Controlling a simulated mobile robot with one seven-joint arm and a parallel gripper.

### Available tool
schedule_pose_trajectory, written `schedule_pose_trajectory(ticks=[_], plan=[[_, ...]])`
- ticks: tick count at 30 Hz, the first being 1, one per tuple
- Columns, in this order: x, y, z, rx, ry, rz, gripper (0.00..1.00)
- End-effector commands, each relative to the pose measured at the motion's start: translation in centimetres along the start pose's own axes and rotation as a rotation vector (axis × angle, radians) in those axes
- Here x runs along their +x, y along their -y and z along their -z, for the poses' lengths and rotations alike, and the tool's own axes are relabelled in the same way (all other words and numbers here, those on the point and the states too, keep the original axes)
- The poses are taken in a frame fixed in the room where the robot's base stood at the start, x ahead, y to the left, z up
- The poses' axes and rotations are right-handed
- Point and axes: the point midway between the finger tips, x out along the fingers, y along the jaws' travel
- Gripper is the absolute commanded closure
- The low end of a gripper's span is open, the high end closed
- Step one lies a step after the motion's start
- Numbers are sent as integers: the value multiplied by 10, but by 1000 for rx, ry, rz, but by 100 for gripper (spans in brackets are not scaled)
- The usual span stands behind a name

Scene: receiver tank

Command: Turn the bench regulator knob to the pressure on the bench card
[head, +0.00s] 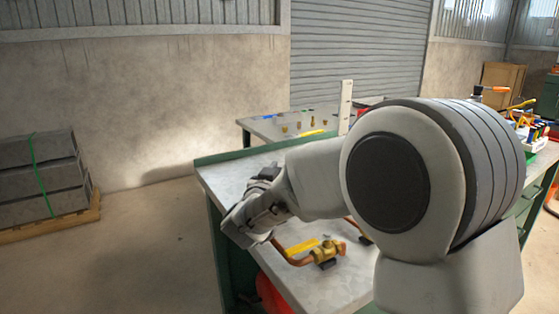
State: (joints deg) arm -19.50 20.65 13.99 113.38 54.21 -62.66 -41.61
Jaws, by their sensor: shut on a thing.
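My gripper (248,222) is low over the left edge of the near bench (225,174), its hand angled down and left. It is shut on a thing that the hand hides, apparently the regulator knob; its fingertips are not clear. No dial reading shows. I cannot make out a bench card in this view. A brass valve (325,251) with a yellow lever and copper pipe sits on the bench just right of and below my gripper.
A red tank (271,293) stands under the bench. A second table (265,127) with small fittings and a pale upright strip (346,107) stand behind. Grey blocks (38,178) sit on a pallet at left. The floor between is clear. My arm hides much of the right side.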

Motion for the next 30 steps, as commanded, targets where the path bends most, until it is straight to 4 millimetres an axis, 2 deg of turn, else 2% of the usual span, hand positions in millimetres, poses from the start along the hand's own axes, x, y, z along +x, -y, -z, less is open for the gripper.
schedule_pose_trajectory(ticks=[30], plan=[[-12,-24,1,-1,34,-965,100]])
